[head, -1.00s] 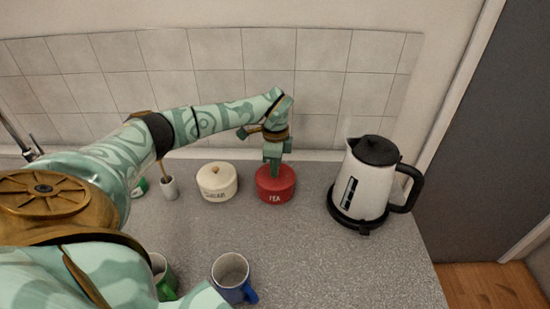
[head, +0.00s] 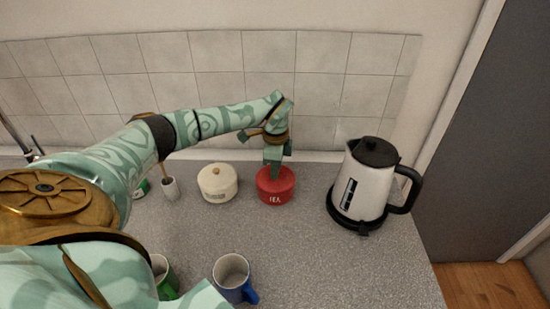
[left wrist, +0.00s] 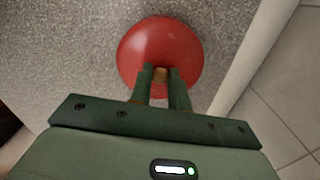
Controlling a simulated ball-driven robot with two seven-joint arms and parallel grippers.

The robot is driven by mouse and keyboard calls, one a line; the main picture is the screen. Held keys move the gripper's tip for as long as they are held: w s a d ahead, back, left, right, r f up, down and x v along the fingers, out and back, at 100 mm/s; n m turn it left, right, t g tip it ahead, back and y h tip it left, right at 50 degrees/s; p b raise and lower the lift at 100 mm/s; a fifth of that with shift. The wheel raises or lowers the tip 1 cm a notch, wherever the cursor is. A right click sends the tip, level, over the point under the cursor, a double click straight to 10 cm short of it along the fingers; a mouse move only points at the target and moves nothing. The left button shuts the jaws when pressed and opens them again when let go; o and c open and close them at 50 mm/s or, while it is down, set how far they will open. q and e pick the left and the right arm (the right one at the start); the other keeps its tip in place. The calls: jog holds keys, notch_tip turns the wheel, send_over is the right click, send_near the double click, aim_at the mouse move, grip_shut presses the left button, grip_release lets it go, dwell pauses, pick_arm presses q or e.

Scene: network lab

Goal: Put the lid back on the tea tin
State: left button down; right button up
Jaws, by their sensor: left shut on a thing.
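The red tea tin (head: 276,198) stands upright on the worktop, its label facing me. Its red lid (left wrist: 150,45) fills the upper middle of the left wrist view as a round disc with a small wooden knob (left wrist: 161,74). My left gripper (head: 274,170) points down over the tin in the head view. In the left wrist view its fingers (left wrist: 161,80) are shut on the lid's knob. The lid is at the top of the tin; I cannot tell whether it sits fully down. My right gripper is not in view.
A cream sugar tin (head: 217,185) stands just left of the tea tin. A white kettle (head: 362,187) on a black base is to the right. A blue-handled mug (head: 231,272) and a green mug (head: 164,279) are in front. The worktop (head: 310,255) between mugs and kettle is clear.

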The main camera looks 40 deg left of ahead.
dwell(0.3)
pick_arm(q)
jog(key=c, duration=0.8)
grip_release()
jog(key=shift+o, duration=0.2)
notch_tip(320, 180, up, 7)
jog(key=p, duration=0.6)
jog(key=shift+p, duration=0.35)
grip_shut()
